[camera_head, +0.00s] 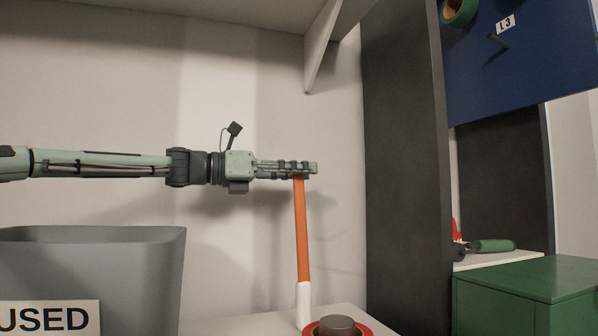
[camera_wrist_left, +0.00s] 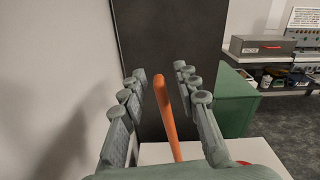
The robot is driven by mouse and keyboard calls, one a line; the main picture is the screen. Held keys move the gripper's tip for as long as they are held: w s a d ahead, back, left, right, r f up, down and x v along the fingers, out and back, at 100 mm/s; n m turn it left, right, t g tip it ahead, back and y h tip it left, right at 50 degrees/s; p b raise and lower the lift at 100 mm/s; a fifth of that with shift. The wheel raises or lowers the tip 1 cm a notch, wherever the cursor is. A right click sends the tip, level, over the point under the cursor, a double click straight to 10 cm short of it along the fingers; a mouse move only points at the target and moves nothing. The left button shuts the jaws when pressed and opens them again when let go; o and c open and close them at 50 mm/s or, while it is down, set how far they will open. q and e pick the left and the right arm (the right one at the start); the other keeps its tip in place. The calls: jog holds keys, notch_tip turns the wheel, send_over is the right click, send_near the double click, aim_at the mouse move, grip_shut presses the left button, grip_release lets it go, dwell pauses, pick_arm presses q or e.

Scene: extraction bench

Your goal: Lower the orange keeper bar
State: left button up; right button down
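The orange keeper bar (camera_head: 302,230) stands nearly upright in the head view, with a white lower end beside a red ring with a dark knob (camera_head: 337,326). My left gripper (camera_head: 312,168) reaches in level from the left at the bar's top end. In the left wrist view, the bar (camera_wrist_left: 166,112) shows between the two fingers of the left gripper (camera_wrist_left: 160,71). The fingers are spread, with a gap visible on each side of the bar. The fingers hide the bar's top in the head view. My right gripper is not in view.
A grey bin (camera_head: 150,262) labelled USED stands at the lower left, below my left arm. A dark upright panel (camera_head: 405,150) rises right of the bar. A shelf bracket (camera_head: 323,45) hangs above. A green cabinet (camera_head: 525,285) stands at the right. The wall behind is bare.

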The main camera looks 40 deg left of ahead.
pick_arm(q)
grip_shut()
jog(key=shift+d, duration=0.1)
dwell(0.4)
